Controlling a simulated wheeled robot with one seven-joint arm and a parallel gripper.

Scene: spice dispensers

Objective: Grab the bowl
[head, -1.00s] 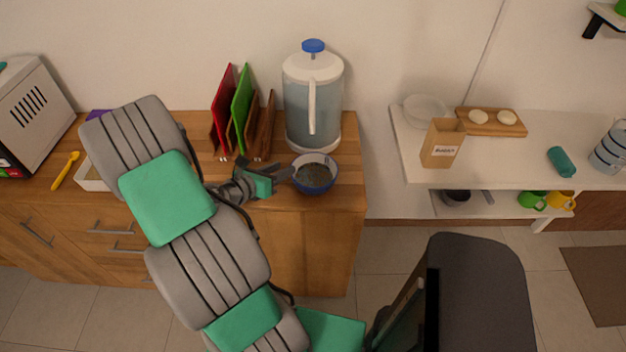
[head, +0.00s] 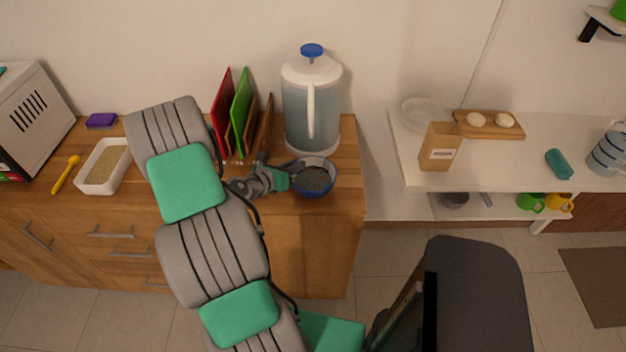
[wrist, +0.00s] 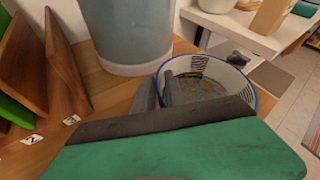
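My gripper (head: 294,168) is at the bowl's left rim. In the wrist view the bowl (wrist: 246,92) is just ahead, partly hidden by my gripper (wrist: 159,88). One dark finger is outside the left rim and the other is inside the bowl, close together with the rim between them. Whether they press on the rim cannot be made out.
The water pitcher (head: 311,100) stands close behind the bowl. Red, green and brown boards (head: 240,108) stand upright behind my gripper. A white tray (head: 88,186) and yellow spoon (head: 64,174) lie at left. A white table (head: 497,168) is across a gap to the right.

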